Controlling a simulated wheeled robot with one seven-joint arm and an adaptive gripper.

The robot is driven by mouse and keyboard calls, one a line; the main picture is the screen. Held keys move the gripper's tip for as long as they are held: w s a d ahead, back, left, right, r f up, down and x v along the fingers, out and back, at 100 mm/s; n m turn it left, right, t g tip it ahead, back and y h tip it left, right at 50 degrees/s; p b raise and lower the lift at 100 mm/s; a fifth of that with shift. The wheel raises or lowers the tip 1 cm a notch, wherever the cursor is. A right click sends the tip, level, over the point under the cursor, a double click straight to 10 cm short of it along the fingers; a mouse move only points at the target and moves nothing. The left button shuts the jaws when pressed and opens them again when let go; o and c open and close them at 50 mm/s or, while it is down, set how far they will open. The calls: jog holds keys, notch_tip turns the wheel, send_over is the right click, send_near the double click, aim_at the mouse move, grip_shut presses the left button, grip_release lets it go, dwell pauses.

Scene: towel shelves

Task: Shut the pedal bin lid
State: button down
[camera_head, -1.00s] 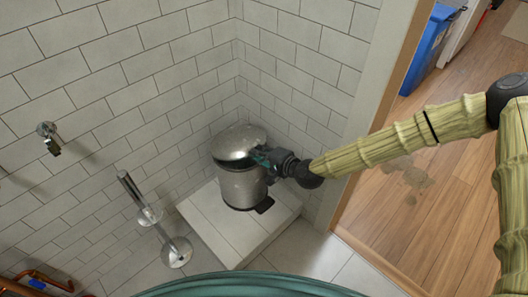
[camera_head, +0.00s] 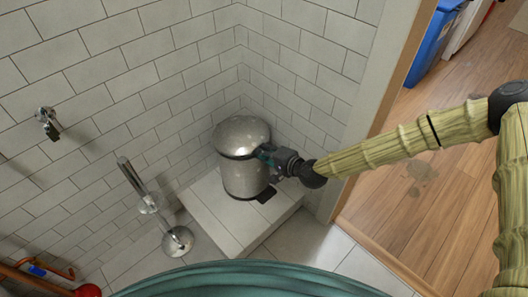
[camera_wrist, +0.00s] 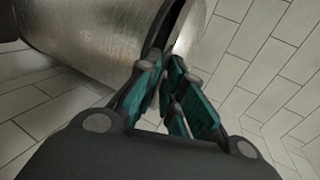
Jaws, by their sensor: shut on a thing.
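The metal pedal bin (camera_head: 244,181) stands upright on a low tiled step in the corner, with its dark pedal at the front right. Its domed silver lid (camera_head: 241,134) lies over the top, nearly level. In the wrist view a narrow dark gap shows between the bin body (camera_wrist: 95,28) and the lid (camera_wrist: 191,32). My gripper (camera_head: 264,154) is at the right side of the lid's rim. In the wrist view its teal fingers (camera_wrist: 172,92) are closed on the lid edge. The exact contact is partly hidden by the fingers.
The tiled step (camera_head: 216,218) has free room in front of the bin. A metal stand (camera_head: 177,240) is at its left, and a wall fitting (camera_head: 46,122) is farther left. Tiled walls close in behind. A door frame (camera_head: 368,120) is at the right.

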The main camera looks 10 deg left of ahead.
jog(key=c, duration=1.7)
grip_release()
jog(key=shift+o, duration=0.2)
jog(key=shift+d, duration=0.1)
jog(key=v, duration=1.1)
jog(key=shift+s+d+r, duration=0.15)
jog(key=shift+s+d, duration=0.1)
